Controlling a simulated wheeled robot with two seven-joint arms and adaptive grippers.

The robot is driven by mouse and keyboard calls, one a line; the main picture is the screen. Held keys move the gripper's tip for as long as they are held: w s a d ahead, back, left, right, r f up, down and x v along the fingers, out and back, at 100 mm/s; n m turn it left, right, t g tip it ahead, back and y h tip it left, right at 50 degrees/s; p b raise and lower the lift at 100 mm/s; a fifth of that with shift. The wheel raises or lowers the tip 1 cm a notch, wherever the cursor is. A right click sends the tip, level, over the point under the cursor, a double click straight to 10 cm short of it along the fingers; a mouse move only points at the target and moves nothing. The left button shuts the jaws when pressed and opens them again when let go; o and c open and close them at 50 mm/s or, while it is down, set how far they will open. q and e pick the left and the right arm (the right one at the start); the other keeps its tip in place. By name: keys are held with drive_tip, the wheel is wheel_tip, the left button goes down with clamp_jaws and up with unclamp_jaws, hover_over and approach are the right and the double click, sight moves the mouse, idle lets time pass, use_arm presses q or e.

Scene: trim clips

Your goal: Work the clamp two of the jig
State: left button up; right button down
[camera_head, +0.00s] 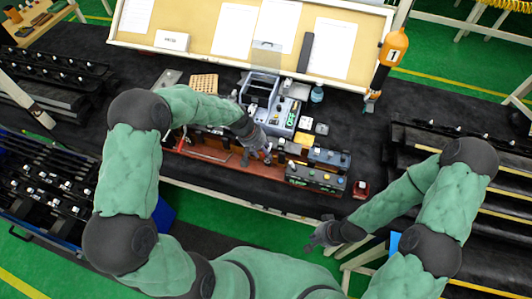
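The jig (211,153) is a long reddish-brown bar with dark upright parts, lying along the front of the black bench. Small clamps stand along it, but I cannot tell which one is clamp two. My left arm reaches over the jig, and its gripper (265,156) is at the jig's middle, close above or touching it. The fingers are too small to tell open from shut, and the arm hides part of the jig. My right gripper (314,244) hangs low in front of the bench, away from the jig. Its fingers are also unclear.
A control box (318,178) with several buttons stands right of my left gripper. A grey machine (275,105) with a green display stands behind. An orange-handled tool (391,50) hangs at right. Racks of black trim (462,180) flank the bench. Green floor is clear near my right gripper.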

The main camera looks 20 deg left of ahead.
use_arm(q)
drive_tip(key=shift+x, duration=1.45)
clamp_jaws()
